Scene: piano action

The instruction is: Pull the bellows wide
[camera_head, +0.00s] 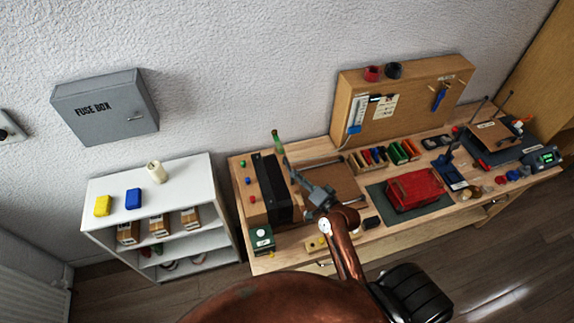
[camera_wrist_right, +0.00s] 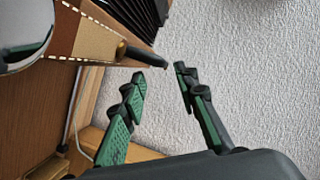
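The bellows shows as a black pleated block (camera_head: 272,190) at the left end of the workbench, beside a wooden end board (camera_head: 250,184) with small coloured buttons. In the right wrist view, its black folds (camera_wrist_right: 142,14) are at the top, next to a tan stitched panel (camera_wrist_right: 100,42). A dark rod with a brass collar (camera_wrist_right: 138,52) juts from that panel towards the fingertips. My right gripper (camera_head: 293,172) is just right of the black block. In the wrist view, my right gripper (camera_wrist_right: 168,68) is open, the rod's tip near its fingertips. My left gripper is out of view.
A red box (camera_head: 412,188) on a green mat and a parts rack (camera_head: 385,155) are to the right on the bench. A dark green box (camera_head: 262,238) stands at the front left corner. A white shelf (camera_head: 185,188) stands left of the bench.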

